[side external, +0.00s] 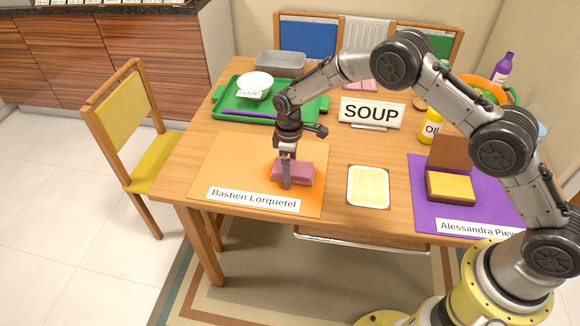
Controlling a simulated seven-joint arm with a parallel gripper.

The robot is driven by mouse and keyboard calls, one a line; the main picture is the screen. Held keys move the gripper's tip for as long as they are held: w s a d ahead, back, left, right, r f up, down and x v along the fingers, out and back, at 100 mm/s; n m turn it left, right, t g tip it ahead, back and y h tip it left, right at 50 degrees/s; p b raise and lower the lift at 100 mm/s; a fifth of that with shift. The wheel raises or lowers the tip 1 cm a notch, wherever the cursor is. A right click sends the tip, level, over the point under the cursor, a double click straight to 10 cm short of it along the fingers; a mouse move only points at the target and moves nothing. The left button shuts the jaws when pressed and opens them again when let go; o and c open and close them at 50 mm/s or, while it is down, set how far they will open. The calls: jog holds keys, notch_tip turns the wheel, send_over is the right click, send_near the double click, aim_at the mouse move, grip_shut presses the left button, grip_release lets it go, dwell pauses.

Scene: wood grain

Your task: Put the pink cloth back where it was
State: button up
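A folded pink-mauve cloth (300,174), block-shaped, lies on the orange placemat (235,155) labelled "Bastien Lorquetel". My gripper (287,177) points down at it, with one finger in front of the cloth's near side. The other finger is hidden, so I cannot tell whether the fingers press on the cloth. The cloth appears to rest on the mat. A second, paler pink flat item (360,86) lies at the back of the table, partly hidden by my arm.
A "SOUP" sign (371,113) stands mid-table. A green tray (228,104) with a white bowl (254,84) is back left.

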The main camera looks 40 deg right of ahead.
jog(key=s+d+r+m+t, duration=0.1)
jog(key=s+d+r, duration=0.1)
jog(key=r, duration=0.6)
jog(key=s+d+r, duration=0.1)
jog(key=s+r, duration=0.1)
jog(key=r, duration=0.6)
jog(key=s+d+r+m+t, duration=0.1)
jog(key=s+d+r, duration=0.15)
jog(key=r, duration=0.65)
jog(key=s+d+r+m+t, duration=0.1)
jog(key=s+d+r+m, duration=0.15)
jog(key=s, duration=0.45)
jog(key=s+d+r+m+t, duration=0.1)
jog(key=s+r, duration=0.2)
jog(key=s, duration=0.3)
jog(key=s+d+r+m, duration=0.1)
jog(key=s+d+r, duration=0.15)
jog(key=s, duration=0.45)
jog(key=s+d+f+m+t, duration=0.1)
jog(key=s+f+m, duration=0.1)
jog(key=s, duration=0.8)
jog(key=shift+s+d+f+t, duration=0.15)
jog(key=shift+s+f+t, duration=0.15)
jog(key=shift+t, duration=0.1)
